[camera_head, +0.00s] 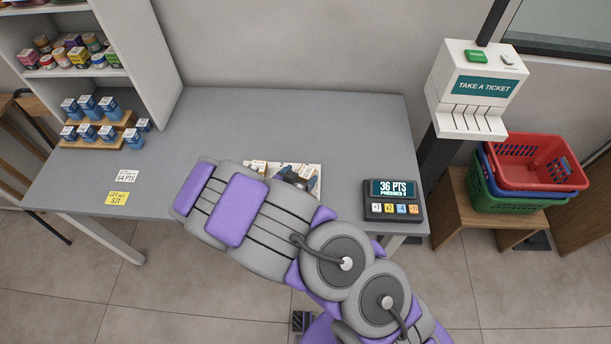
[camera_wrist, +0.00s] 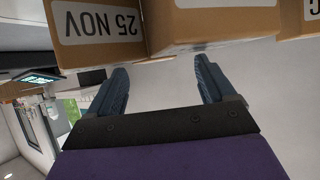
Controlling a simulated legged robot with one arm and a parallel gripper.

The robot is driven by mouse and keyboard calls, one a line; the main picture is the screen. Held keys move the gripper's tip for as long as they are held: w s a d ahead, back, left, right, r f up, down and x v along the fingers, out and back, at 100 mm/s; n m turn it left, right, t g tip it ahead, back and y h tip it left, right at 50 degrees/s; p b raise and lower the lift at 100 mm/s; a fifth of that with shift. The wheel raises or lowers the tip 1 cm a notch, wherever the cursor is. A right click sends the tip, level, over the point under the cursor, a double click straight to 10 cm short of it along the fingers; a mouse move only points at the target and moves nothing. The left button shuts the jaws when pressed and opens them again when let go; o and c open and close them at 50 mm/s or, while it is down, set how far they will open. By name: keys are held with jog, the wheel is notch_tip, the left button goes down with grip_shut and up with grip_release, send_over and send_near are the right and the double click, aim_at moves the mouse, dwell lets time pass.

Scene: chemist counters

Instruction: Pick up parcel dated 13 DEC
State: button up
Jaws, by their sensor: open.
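In the wrist view, my gripper (camera_wrist: 161,72) is open and empty, its two dark fingers apart. A brown cardboard parcel labelled 25 NOV (camera_wrist: 97,28) is at the upper left. A second parcel (camera_wrist: 210,22) is at the top middle, just beyond the fingertips; no date on it can be read. A third parcel (camera_wrist: 302,18) is cut off at the upper right, with only part of a label showing. No 13 DEC label is readable. My gripper (camera_head: 296,177) is over this tray.
The grey counter (camera_head: 300,120) is clear behind the tray. A points display (camera_head: 392,200) reading 36 PTS stands right of my arm. Blue boxes (camera_head: 88,105) stand on wooden risers at the left. A ticket dispenser (camera_head: 475,90) and stacked baskets (camera_head: 525,165) are right.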

aim_at(305, 173)
jog(key=x, duration=0.1)
jog(key=b+x, duration=0.1)
jog(key=x, duration=0.1)
jog(key=shift+s+d+f, duration=0.1)
jog(key=shift+d+f, duration=0.1)
jog(key=shift+f, duration=0.15)
jog(key=shift+w+d+f, duration=0.15)
jog(key=shift+w+f, duration=0.15)
jog(key=shift+w, duration=0.3)
jog(key=shift+c, duration=0.2)
jog(key=c, duration=1)
